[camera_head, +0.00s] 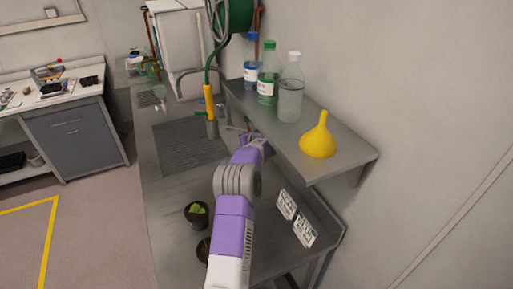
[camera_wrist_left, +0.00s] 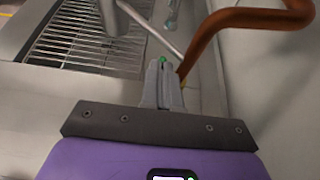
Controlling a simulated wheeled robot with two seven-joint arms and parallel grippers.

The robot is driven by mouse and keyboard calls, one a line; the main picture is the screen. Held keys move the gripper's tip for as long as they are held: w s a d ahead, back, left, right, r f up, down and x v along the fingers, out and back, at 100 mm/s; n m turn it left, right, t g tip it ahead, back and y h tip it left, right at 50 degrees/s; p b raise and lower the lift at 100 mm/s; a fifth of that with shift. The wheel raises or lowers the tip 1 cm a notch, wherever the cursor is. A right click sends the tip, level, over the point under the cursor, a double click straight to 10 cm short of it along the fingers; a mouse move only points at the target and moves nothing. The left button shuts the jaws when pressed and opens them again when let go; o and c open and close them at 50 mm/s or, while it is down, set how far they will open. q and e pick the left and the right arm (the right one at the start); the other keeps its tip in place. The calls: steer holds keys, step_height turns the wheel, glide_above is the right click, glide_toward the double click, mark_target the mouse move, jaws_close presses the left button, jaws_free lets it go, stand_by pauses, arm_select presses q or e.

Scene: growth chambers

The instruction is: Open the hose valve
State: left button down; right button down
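My left arm reaches up the middle of the head view, and its gripper (camera_head: 258,143) is at the wall-side edge of the bench, partly under the shelf. In the left wrist view the grey fingers (camera_wrist_left: 161,85) are together, with a small green spot at their tips. A copper-coloured pipe (camera_wrist_left: 240,18) bends down just beyond them, and a small yellow part (camera_wrist_left: 182,78) shows beside the fingers. I cannot tell whether they touch it. The hose valve itself is not clearly visible. A green hose (camera_head: 207,62) ends in a yellow nozzle (camera_head: 209,101). My right gripper is not in view.
A shelf (camera_head: 345,152) overhangs the gripper and holds bottles (camera_head: 290,88) and a yellow funnel (camera_head: 319,138). A sink grating (camera_head: 188,147) lies left of the gripper. A potted plant (camera_head: 197,213) and white label cards (camera_head: 304,231) are on the bench.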

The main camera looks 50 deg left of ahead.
arm_select(q)
steer(key=shift+w+a+r, duration=0.15)
steer(key=shift+a+r, duration=0.1)
steer(key=shift+a, duration=0.25)
steer(key=shift+r, duration=0.15)
stand_by(0.3)
